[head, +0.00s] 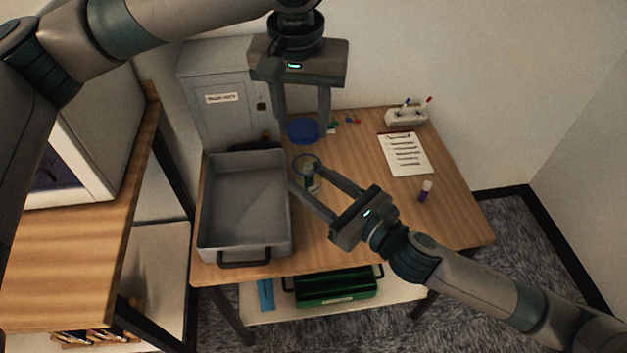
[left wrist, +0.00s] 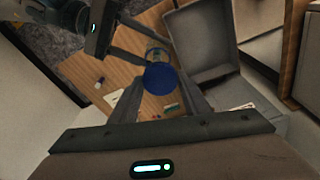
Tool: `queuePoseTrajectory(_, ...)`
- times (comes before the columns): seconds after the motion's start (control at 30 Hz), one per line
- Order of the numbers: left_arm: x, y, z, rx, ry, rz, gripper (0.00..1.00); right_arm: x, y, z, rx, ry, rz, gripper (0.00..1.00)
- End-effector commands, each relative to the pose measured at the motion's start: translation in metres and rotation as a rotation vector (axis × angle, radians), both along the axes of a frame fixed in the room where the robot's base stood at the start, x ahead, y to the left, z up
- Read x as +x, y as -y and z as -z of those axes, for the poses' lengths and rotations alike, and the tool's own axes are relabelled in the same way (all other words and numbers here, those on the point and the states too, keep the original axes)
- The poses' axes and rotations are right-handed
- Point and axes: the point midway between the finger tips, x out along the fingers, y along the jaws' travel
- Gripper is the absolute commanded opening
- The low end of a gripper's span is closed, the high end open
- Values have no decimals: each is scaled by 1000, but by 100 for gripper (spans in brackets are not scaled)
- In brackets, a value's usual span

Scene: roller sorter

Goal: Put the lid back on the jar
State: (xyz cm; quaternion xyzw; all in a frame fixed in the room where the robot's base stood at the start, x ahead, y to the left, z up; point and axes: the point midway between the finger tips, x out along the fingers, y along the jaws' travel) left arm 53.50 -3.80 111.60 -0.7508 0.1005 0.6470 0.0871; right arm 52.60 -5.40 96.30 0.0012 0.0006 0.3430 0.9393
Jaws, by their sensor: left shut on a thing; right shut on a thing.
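The blue lid (head: 303,130) is held flat between the fingertips of my left gripper (head: 304,141), above the table. It also shows in the left wrist view (left wrist: 160,78). The clear jar (head: 308,182) stands upright on the table with its round mouth open at the top and some contents inside. My right gripper (head: 309,174) is shut around the jar, one finger on each side. In the left wrist view the jar (left wrist: 155,52) is partly covered by the lid. The lid is apart from the jar, behind its mouth in the head view.
A grey tray (head: 275,215) stands just left of the jar. A grey cabinet (head: 215,95) is behind it. A clipboard (head: 405,154), a pen holder (head: 406,117) and a purple-and-white tube (head: 425,191) are at the right. Small coloured pieces (head: 351,119) lie at the back.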

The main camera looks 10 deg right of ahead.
Motion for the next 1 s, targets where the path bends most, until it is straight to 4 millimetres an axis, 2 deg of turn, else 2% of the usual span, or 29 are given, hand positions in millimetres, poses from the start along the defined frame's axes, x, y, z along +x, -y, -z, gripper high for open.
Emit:
queuePoseTrajectory(0.53, 0, 3, 2, 1, 0, 3, 22, 0, 0, -1, 1, 1, 0, 6)
queuePoseTrajectory(1.0, 0, 3, 34, 1, 1, 2, 22, 0, 0, -1, 1, 1, 0, 6)
